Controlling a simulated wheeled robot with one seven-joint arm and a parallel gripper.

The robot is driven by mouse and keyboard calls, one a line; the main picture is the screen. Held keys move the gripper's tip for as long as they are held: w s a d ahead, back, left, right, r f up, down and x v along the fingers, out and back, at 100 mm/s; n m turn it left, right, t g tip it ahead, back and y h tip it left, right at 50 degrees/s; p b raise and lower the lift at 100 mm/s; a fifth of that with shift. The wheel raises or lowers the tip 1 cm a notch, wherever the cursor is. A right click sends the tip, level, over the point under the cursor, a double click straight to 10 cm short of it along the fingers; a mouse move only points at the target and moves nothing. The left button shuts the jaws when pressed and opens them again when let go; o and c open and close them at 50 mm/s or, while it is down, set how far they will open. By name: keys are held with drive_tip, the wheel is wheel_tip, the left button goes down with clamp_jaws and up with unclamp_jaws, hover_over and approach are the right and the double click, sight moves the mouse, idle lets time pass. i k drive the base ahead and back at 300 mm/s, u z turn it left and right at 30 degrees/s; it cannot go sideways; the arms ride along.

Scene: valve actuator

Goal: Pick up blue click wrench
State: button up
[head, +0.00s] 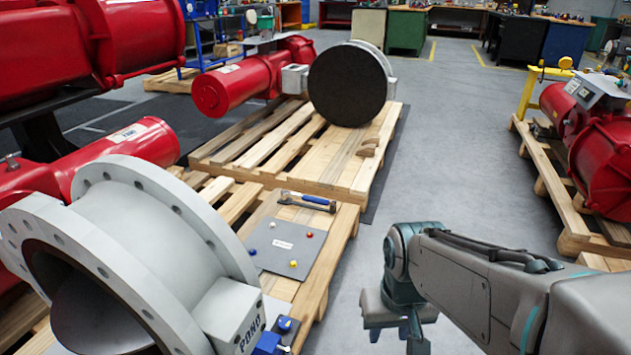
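The blue click wrench (318,200) lies on the wooden pallet (338,232), near the far edge of a grey sheet. Its blue handle points right and its darker metal end points left. A second dark, tool-like shape lies close against it, too small to tell apart clearly. My gripper (394,335) hangs in the lower middle of the head view, to the right of the pallet and nearer to me than the wrench. Its fingers point down and look apart, with nothing seen between them. The lowest fingertip runs to the picture's bottom edge.
A grey sheet (283,248) with small coloured knobs lies on the pallet. A large white flanged valve (165,235) stands at left. A red actuator with a black disc (348,85) sits on the pallet behind. Clear floor (440,170) lies between the pallets.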

sight(285, 195)
drive_tip(key=z, duration=0.4)
drive_tip(key=k, duration=0.5)
drive_tip(key=z, duration=0.7)
drive_tip(key=i, duration=3)
drive_tip(key=u, duration=1.2)
drive_tip(key=i, duration=0.8)
drive_tip(key=u, duration=1.4)
drive_tip(key=i, duration=0.45)
drive_tip(key=u, duration=0.3)
